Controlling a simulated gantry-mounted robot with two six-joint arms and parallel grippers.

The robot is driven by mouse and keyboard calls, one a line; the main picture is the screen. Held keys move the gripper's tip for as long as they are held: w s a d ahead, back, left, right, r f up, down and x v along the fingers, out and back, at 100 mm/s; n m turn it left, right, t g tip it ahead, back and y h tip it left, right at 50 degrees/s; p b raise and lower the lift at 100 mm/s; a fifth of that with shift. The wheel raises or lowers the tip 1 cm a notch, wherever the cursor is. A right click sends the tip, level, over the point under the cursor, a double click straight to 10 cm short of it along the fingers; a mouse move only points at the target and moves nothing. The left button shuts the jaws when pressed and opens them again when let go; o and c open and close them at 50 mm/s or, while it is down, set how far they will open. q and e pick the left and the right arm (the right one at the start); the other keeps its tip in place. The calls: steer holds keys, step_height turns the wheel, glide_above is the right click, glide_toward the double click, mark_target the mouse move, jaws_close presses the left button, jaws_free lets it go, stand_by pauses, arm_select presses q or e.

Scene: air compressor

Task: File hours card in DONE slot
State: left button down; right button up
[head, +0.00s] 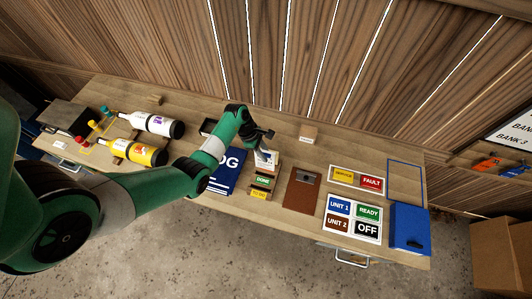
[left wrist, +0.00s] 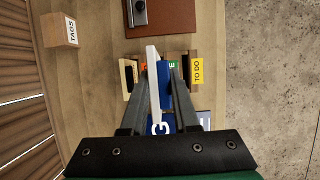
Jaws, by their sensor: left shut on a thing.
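My left gripper (head: 265,138) is shut on the hours card (head: 266,158), a white card with some blue on it. In the left wrist view the card (left wrist: 153,72) stands edge-on between the fingers (left wrist: 160,85), over the small wooden rack. The rack carries a green DONE label (head: 263,180) and a yellow TO DO label (head: 259,194); the yellow label also shows in the left wrist view (left wrist: 196,71). The green label (left wrist: 173,65) is partly hidden by a finger. I cannot tell whether the card's lower edge is inside a slot. My right gripper is not in view.
A blue LOG book (head: 227,172) lies left of the rack and a brown clipboard (head: 302,190) right of it. A TAGS block (head: 308,134) stands behind. Bottles (head: 140,152), sign plates (head: 352,219) and a blue box (head: 410,228) are farther off.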

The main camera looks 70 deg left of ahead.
arm_select(q)
steer(key=shift+r, duration=0.1)
steer(key=b, duration=0.5)
glide_above(265, 166)
step_height(265, 166, down, 6)
steer(key=shift+s, duration=0.1)
steer(key=shift+p, duration=0.55)
stand_by(0.4)
stand_by(0.3)
steer(key=shift+f+b, duration=2.35)
steer(key=shift+f, duration=0.4)
steer(key=c, duration=0.6)
jaws_free()
